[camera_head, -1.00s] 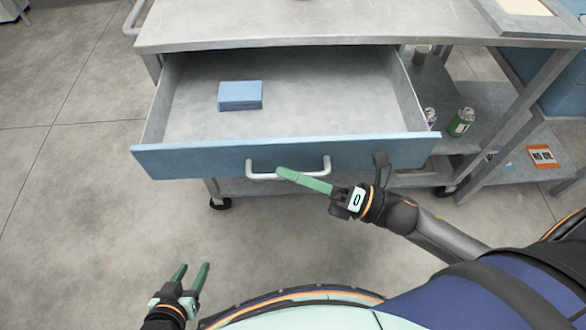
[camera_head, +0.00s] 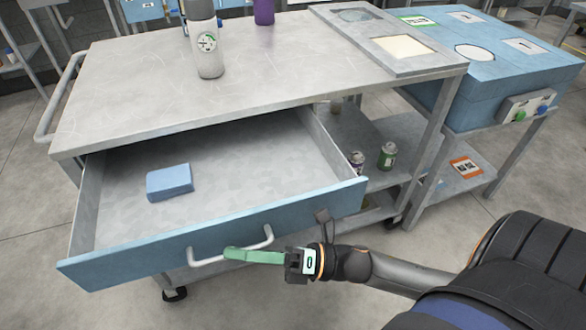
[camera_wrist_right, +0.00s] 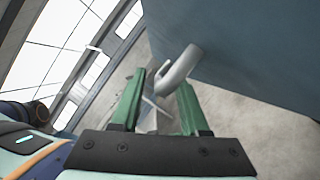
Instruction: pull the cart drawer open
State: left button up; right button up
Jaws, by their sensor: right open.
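The cart drawer (camera_head: 120,262) stands pulled well out from under the cart's top, with its blue front facing me. A light blue block (camera_head: 170,182) lies inside it toward the left. The drawer's pale bar handle (camera_head: 262,241) is on the front panel. My right gripper (camera_head: 232,254) is at the handle, its green fingers reaching in from the right. In the right wrist view my gripper (camera_wrist_right: 158,108) is open, and the curved handle (camera_wrist_right: 180,68) comes down between its fingers; I cannot tell whether they touch it. My left gripper is out of view.
The grey cart top (camera_head: 130,90) carries a grey bottle (camera_head: 206,45) and a purple item (camera_head: 264,12). Cans (camera_head: 387,156) stand on the lower shelf. A blue box (camera_head: 480,75) sits on a stand at the right. The floor at lower left is clear.

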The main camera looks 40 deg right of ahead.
jog(key=v, duration=1.1)
jog(key=shift+s+d, duration=0.2)
jog(key=shift+d, duration=0.15)
